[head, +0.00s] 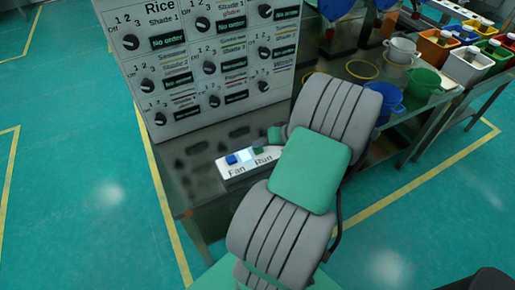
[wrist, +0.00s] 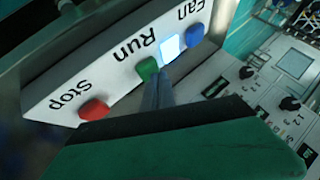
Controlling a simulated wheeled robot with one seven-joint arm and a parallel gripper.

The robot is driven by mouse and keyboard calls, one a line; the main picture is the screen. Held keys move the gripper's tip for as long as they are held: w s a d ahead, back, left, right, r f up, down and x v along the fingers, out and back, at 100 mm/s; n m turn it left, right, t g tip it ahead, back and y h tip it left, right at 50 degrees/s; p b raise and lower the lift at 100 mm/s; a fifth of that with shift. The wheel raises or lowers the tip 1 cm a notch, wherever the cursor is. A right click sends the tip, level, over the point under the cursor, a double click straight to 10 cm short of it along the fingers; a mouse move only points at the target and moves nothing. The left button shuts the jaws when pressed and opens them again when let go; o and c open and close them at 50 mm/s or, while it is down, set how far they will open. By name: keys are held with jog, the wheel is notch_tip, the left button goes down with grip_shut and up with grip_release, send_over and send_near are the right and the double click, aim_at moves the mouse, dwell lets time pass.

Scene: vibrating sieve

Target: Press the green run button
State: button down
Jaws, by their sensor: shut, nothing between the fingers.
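The green run button (wrist: 147,68) sits on a white button panel (wrist: 60,82), next to the word "Run". It also shows in the head view (head: 258,150), close to my arm. My gripper (wrist: 156,84) is shut and empty, with its narrow grey fingers pointing at the green button. The fingertips overlap the button's lower edge in the wrist view; I cannot tell whether they touch it. In the head view my arm hides the fingers and the panel's right end.
On the same panel are a red stop button (wrist: 94,109), a blue fan button (wrist: 194,35) and a lit pale square (wrist: 171,46). A knob panel (head: 210,60) stands behind on the metal table (head: 190,190). Buckets (head: 424,82) stand at the right.

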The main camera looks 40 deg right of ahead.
aim_at(260, 149)
jog(key=shift+f, duration=0.3)
dwell(0.4)
jog(key=shift+r+p, duration=0.55)
jog(key=shift+r, duration=0.4)
jog(key=shift+r+p, duration=1.85)
jog(key=shift+r, duration=0.65)
